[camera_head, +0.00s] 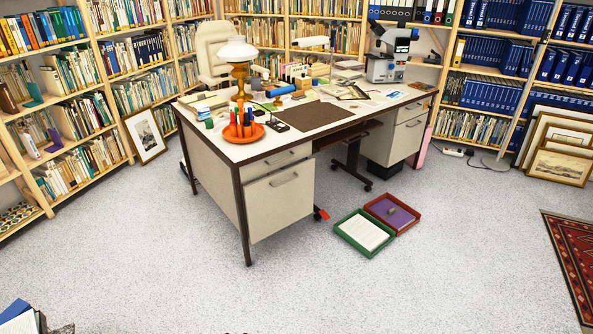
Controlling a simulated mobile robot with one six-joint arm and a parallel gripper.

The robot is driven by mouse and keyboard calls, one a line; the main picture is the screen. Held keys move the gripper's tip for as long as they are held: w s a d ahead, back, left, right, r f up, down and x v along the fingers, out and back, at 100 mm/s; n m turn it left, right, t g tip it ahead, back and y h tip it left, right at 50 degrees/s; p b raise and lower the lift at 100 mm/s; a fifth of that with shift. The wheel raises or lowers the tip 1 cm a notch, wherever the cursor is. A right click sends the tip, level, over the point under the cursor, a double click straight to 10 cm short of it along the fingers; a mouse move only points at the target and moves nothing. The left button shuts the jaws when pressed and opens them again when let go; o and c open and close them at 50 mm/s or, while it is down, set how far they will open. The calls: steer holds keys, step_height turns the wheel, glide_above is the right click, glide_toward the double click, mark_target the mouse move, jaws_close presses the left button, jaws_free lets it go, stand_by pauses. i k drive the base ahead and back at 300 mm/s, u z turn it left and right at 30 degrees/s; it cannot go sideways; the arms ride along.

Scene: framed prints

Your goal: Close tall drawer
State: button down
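The desk (242,205) has a left pedestal with a shallow top drawer (277,161) and a tall drawer (282,203) below it. The tall drawer has a pale front with a bar handle (284,180) near its top. Its front seems to stand slightly forward of the shallow drawer above; how far it is open is hard to tell. The right pedestal also has a shallow drawer (411,110) above a taller front (407,139), which looks flush.
Pale speckled floor in front of the desk is clear. A green tray (346,242) and a red tray (414,223) lie right of the left pedestal. A desk chair (353,160) stands under the desk. A patterned rug (573,250) lies far right.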

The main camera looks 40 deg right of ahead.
mark_target(275, 199)
steer(key=z, duration=0.3)
steer(key=i, duration=1.2)
steer(key=z, duration=0.05)
